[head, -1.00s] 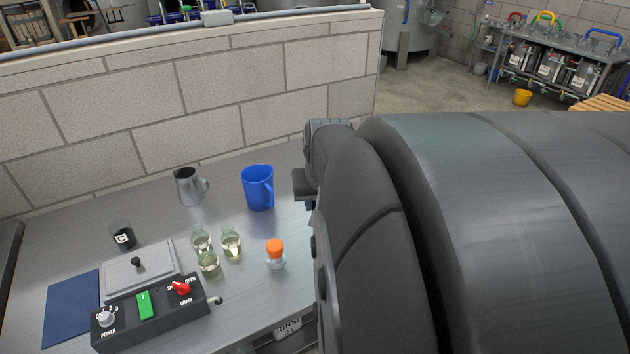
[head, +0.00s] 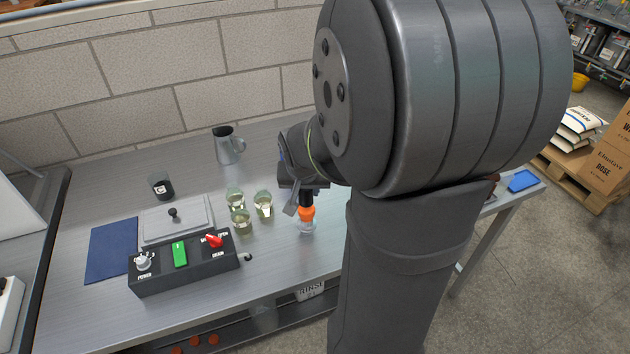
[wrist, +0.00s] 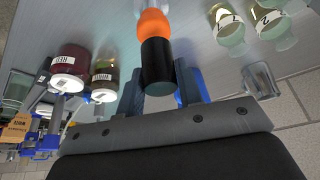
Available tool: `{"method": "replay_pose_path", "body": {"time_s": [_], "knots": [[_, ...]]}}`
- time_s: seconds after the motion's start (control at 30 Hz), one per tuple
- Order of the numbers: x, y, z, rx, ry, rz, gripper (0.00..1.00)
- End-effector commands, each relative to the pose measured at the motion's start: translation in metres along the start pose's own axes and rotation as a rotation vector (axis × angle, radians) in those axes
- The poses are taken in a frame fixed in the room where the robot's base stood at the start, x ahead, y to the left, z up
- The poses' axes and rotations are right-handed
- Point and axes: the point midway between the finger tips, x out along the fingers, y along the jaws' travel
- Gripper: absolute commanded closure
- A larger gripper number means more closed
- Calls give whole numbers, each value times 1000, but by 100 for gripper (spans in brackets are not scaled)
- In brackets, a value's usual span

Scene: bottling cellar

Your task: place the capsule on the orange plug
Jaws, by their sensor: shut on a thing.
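The orange plug (head: 306,212) sits in the neck of a small clear bottle (head: 305,227) standing on the steel bench. My gripper (wrist: 160,68) is shut on the black capsule (wrist: 157,63), with one finger on each side. The capsule also shows in the head view (head: 306,197), upright directly above the plug. In the wrist view the capsule's end meets the orange plug (wrist: 153,22) with no visible gap, and the two look roughly in line. How far the capsule covers the plug is unclear.
Several glass jars (head: 240,221) stand left of the bottle. A control box (head: 183,267), lidded steel plate (head: 178,219), blue mat (head: 111,249), dark cup (head: 161,186) and metal pitcher (head: 228,146) lie farther left. Bench space in front of the bottle is clear.

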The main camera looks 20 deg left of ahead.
Motion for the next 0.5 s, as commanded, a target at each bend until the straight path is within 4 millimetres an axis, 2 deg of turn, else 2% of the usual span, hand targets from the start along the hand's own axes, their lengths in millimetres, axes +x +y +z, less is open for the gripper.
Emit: {"method": "replay_pose_path", "body": {"time_s": [0.13,0.5], "knots": [[14,0,6,0,-2,0,72],[17,0,7,0,-1,0,72]]}}
